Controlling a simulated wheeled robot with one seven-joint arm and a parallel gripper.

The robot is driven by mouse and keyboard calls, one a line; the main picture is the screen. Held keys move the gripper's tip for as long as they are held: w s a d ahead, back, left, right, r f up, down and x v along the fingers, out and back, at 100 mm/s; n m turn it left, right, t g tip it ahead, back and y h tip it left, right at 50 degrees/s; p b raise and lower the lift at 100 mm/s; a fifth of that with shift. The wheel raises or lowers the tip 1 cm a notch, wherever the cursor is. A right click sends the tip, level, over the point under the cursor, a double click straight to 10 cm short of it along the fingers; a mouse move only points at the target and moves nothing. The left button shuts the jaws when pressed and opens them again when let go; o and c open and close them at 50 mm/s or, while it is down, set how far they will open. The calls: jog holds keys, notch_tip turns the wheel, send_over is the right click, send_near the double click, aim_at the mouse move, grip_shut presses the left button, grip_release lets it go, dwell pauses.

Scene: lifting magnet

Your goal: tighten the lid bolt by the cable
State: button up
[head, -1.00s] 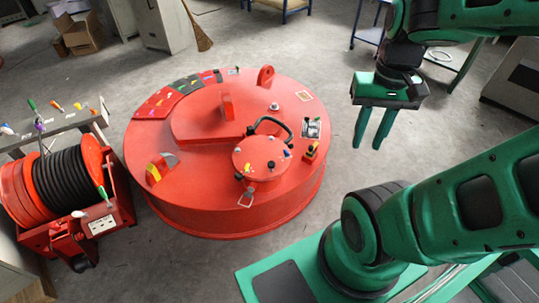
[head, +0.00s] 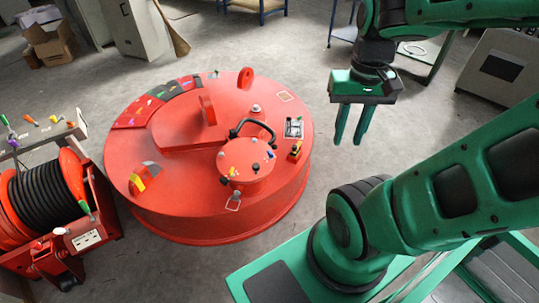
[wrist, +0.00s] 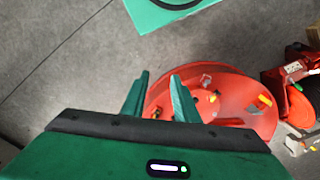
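The red round lifting magnet (head: 185,213) stands on the floor at the middle left of the head view. On it is a small raised red lid (head: 243,158) with several small bolts around its rim, some coloured, including a blue one (head: 270,155). A thick black cable (head: 252,121) arches over the lid's far edge. Which bolt counts as the one by the cable is hard to tell at this size. My gripper (head: 350,141) is open and empty, up and to the right of the lid, apart from it. In the wrist view its fingers (wrist: 153,100) are apart, the magnet (wrist: 235,85) beyond them.
A red cable reel (head: 45,200) and a bench strip with coloured tools (head: 48,137) stand left of the magnet. A lifting lug (head: 245,78) and other upright lugs rise from the magnet's top. Cardboard boxes (head: 50,40), a cabinet (head: 137,28) and a broom (head: 175,35) are behind.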

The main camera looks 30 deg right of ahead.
jog(key=n, duration=0.8)
send_over(270, 152)
notch_tip(270, 152, down, 32)
notch_tip(270, 152, down, 10)
jog(key=shift+s+f, duration=0.1)
jog(key=shift+s, duration=0.05)
grip_shut()
